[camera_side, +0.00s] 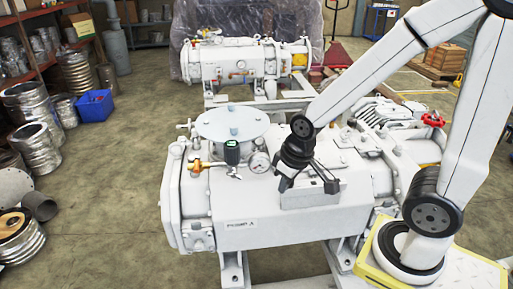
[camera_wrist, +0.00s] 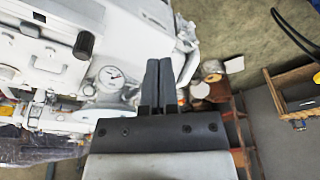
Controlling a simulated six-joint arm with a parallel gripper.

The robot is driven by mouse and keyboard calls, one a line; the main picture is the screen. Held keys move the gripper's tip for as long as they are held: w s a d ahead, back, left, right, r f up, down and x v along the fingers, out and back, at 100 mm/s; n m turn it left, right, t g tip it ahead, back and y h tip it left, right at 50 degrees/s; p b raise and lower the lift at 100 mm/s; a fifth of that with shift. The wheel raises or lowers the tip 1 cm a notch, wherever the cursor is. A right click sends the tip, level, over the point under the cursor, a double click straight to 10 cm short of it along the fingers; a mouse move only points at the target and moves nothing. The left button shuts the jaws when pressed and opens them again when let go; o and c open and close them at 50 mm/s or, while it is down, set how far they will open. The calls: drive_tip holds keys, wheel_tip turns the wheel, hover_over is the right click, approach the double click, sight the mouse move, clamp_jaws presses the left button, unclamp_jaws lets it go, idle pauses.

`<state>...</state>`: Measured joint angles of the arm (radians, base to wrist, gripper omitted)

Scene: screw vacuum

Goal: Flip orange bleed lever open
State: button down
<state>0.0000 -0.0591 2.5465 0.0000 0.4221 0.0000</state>
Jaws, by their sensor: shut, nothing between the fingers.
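The orange lever (camera_side: 197,165) is a small orange-gold fitting on the near side of the white vacuum pump (camera_side: 290,215), left of a dark green-black cylinder (camera_side: 232,152) and a round gauge (camera_side: 259,163). Its exact angle is too small to tell. My gripper (camera_side: 308,178) is above the pump's top, to the right of the gauge and apart from the lever. In the wrist view my gripper (camera_wrist: 158,65) has its two dark fingers side by side, shut and empty. The gauge (camera_wrist: 110,78) shows left of the fingers. I cannot make out the lever clearly there.
A round white flange (camera_side: 232,123) stands just behind the lever. A second white pump (camera_side: 238,62) is at the back. Shelves with metal parts (camera_side: 40,70) and a blue bin (camera_side: 95,105) are at the left.

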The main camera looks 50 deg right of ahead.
drive_tip(key=shift+w+v, duration=0.35)
drive_tip(key=shift+v, duration=1.3)
drive_tip(key=n+h, duration=0.4)
drive_tip(key=h, duration=0.6)
approach(197, 164)
drive_tip(key=s+d+r, duration=0.3)
drive_tip(key=s+d, duration=0.1)
drive_tip(key=s, duration=0.3)
drive_tip(key=w+a+t+h, duration=0.5)
drive_tip(key=w+a+t, duration=0.2)
drive_tip(key=a, duration=0.5)
wheel_tip(197, 164, down, 8)
drive_tip(key=shift+d+f+g, duration=0.15)
drive_tip(key=shift+d+g, duration=0.15)
drive_tip(key=shift+d, duration=0.1)
drive_tip(key=w+d+f, duration=0.1)
drive_tip(key=w+d, duration=0.1)
drive_tip(key=d, duration=0.9)
drive_tip(key=shift+w, duration=0.2)
